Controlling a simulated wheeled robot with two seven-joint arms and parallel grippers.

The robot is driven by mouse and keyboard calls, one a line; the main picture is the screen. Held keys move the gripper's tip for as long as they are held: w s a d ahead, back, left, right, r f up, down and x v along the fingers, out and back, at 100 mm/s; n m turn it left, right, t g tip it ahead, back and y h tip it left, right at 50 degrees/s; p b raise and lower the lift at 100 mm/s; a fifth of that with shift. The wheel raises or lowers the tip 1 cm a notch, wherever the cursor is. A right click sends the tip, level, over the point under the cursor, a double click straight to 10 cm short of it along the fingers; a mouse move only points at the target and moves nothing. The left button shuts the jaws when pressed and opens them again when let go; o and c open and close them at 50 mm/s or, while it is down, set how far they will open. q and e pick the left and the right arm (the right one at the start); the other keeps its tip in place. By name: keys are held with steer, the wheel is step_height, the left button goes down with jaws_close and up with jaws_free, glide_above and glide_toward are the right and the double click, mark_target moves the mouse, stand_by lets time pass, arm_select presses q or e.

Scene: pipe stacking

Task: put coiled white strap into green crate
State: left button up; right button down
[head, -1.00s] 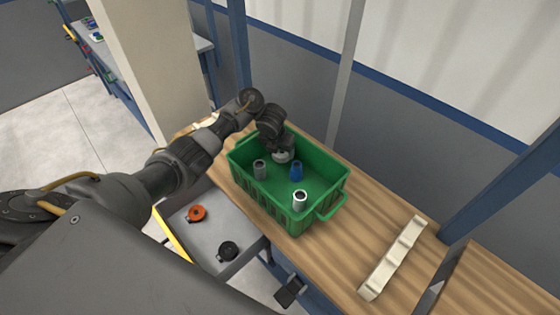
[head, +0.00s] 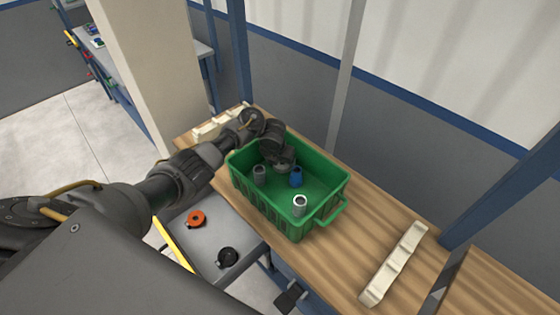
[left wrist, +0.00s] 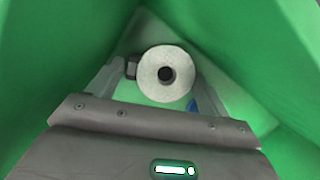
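The green crate (head: 318,222) stands on the wooden table. My left gripper (head: 284,167) reaches down inside its far left part. The coiled white strap (left wrist: 150,82) is a round white roll with a dark hole, seen end-on in the left wrist view. It sits between the two fingers of my left gripper (left wrist: 165,75), which appear to touch its sides. The crate's green walls surround it. In the head view the gripper mostly hides the strap; whether it touches the crate floor I cannot tell. My right gripper is not clearly in view.
The crate also holds a grey pipe piece (head: 260,176), a blue one (head: 296,177) and a white-rimmed one (head: 300,206). A cream notched rack (head: 394,265) lies to the right, another (head: 222,123) at the back left. An orange part (head: 196,218) and a black part (head: 228,258) lie on a grey surface.

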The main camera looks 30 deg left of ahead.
arm_select(q)
steer(key=shift+r+p, duration=0.3)
steer(key=shift+r, duration=0.25)
steer(key=p+v, duration=0.2)
steer(key=v, duration=0.5)
steer(key=shift+r, duration=0.2)
steer(key=shift+p+v, duration=2.05)
steer(key=shift+p, duration=0.2)
steer(key=shift+s+f, duration=0.1)
steer(key=shift+s, duration=0.05)
